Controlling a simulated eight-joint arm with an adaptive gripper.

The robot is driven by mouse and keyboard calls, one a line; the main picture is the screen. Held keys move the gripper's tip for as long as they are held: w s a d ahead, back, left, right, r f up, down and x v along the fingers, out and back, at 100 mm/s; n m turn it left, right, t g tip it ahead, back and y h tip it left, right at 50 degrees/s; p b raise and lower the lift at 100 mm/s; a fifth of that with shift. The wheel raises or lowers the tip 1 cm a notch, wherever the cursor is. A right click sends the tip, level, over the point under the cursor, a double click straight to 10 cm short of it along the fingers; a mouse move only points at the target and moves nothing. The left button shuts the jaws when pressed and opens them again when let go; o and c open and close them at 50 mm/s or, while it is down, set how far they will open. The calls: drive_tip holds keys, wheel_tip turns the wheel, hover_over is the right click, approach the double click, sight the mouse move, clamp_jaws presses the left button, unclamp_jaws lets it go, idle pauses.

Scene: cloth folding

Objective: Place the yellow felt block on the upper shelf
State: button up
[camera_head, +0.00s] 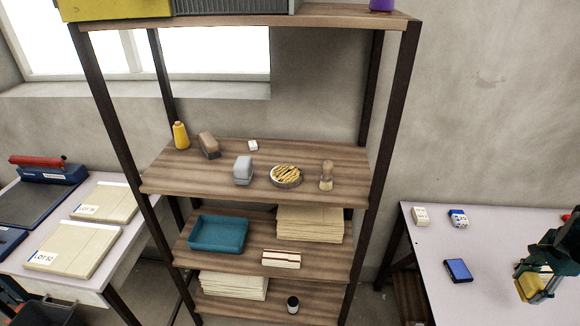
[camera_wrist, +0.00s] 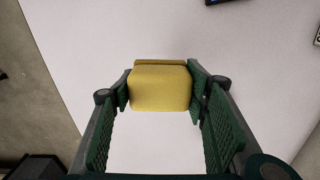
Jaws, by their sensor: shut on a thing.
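A yellow felt block (camera_wrist: 160,90) is between the two green fingers of my gripper (camera_wrist: 160,92) in the wrist view. The fingers press on its left and right sides. In the head view the yellow block (camera_head: 528,288) shows at the lower right in my gripper (camera_head: 535,285), over the white table. I cannot tell how high it is above the tabletop. The wooden shelf unit (camera_head: 160,185) stands in the middle of the head view. Its wide board holds a yellow bottle (camera_head: 181,136), a brown brush (camera_head: 208,145), a grey block (camera_head: 243,170), a bowl (camera_head: 286,176) and a shaving brush (camera_head: 326,176).
The white right table (camera_head: 420,270) bears a dark phone-like device (camera_head: 457,270) and two small boxes (camera_head: 420,216). Lower boards hold a teal tray (camera_head: 218,233) and paper stacks (camera_head: 310,224). The shelf's dark right post (camera_head: 385,150) stands between the boards and the right table.

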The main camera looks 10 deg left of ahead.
sight(207, 182)
drive_tip(key=w+a+r+n+p, duration=0.3)
drive_tip(key=a, duration=0.8)
drive_tip(key=w+a+r+n+p, duration=0.2)
drive_tip(key=w+a+r+n, duration=0.15)
drive_tip(key=a, duration=0.85)
drive_tip(key=w+a+r+n+p, duration=0.3)
drive_tip(key=a+n, duration=0.1)
drive_tip(key=a, duration=0.7)
drive_tip(key=s+a+r+n+p, duration=0.1)
drive_tip(key=a+r+n+p, duration=0.3)
drive_tip(key=a, duration=0.9)
drive_tip(key=a+r+n+p, duration=0.2)
drive_tip(key=a+r+n, duration=0.25)
drive_tip(key=a, duration=0.85)
drive_tip(key=s+a+r+n+p, duration=0.1)
drive_tip(key=a+r+n+p, duration=0.3)
drive_tip(key=a, duration=0.9)
drive_tip(key=s+a+r+n+b, duration=0.1)
drive_tip(key=a+n, duration=0.6)
drive_tip(key=a, duration=0.9)
drive_tip(key=s+a+r+n+b, duration=0.1)
drive_tip(key=s+a+n, duration=0.3)
drive_tip(key=a, duration=1.2)
drive_tip(key=r+n, duration=0.1)
drive_tip(key=n, duration=0.2)
drive_tip(key=shift+s+r+b, duration=0.3)
drive_tip(key=shift+r+b, duration=0.05)
drive_tip(key=shift+r, duration=0.05)
drive_tip(key=shift+w, duration=0.1)
